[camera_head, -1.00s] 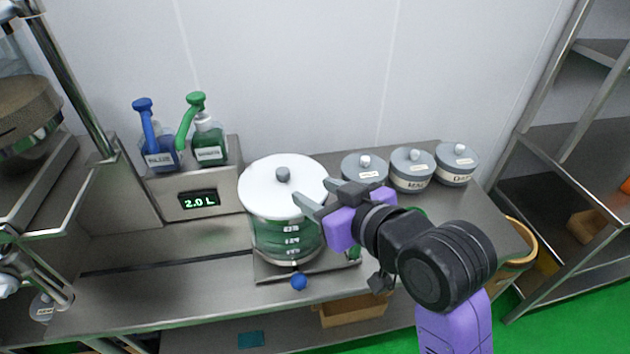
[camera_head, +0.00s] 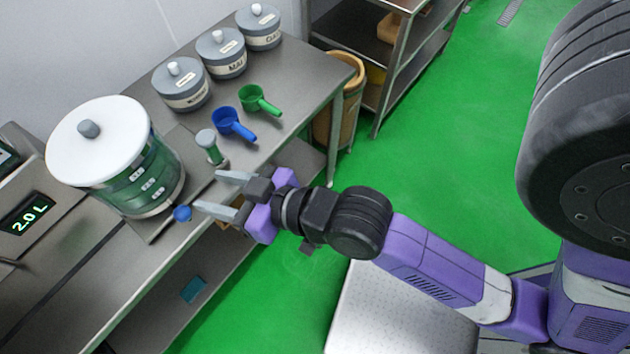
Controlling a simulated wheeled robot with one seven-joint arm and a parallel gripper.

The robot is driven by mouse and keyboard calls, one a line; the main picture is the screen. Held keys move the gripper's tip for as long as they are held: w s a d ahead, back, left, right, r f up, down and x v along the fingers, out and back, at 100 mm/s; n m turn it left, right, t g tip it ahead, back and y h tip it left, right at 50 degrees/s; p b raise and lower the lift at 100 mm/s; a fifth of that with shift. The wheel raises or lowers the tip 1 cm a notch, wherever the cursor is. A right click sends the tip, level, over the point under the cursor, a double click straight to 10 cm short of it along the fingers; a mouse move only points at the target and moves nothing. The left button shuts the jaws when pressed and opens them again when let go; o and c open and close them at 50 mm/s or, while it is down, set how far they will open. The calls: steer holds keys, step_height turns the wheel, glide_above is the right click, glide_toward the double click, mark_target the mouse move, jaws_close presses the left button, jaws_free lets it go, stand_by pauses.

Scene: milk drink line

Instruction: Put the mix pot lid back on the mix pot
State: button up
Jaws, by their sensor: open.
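The mix pot (camera_head: 149,184) is a clear pot with white markings and green content, standing at the left of the steel counter. The white mix pot lid (camera_head: 110,140) with its grey knob (camera_head: 88,129) sits on top of the pot and looks level. My gripper (camera_head: 206,192) is open and empty. It is to the right of the pot, by the counter's front edge, apart from the lid. Its two grey fingers point left toward the pot's lower part. The far side of the pot's rim is hidden under the lid.
Several grey lidded canisters (camera_head: 182,86) line the wall. A blue knob (camera_head: 182,213) sits at the front edge. A bin (camera_head: 340,108) stands beyond the counter.

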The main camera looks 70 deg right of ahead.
steer(key=s+d+n, duration=0.1)
steer(key=s, duration=1.8)
steer(key=shift+s+f+t, duration=0.25)
steer(key=shift+t, duration=0.05)
steer(key=shift+d, duration=0.1)
step_height(320, 180, down, 3)
steer(key=b, duration=0.3)
steer(key=shift+f, duration=0.1)
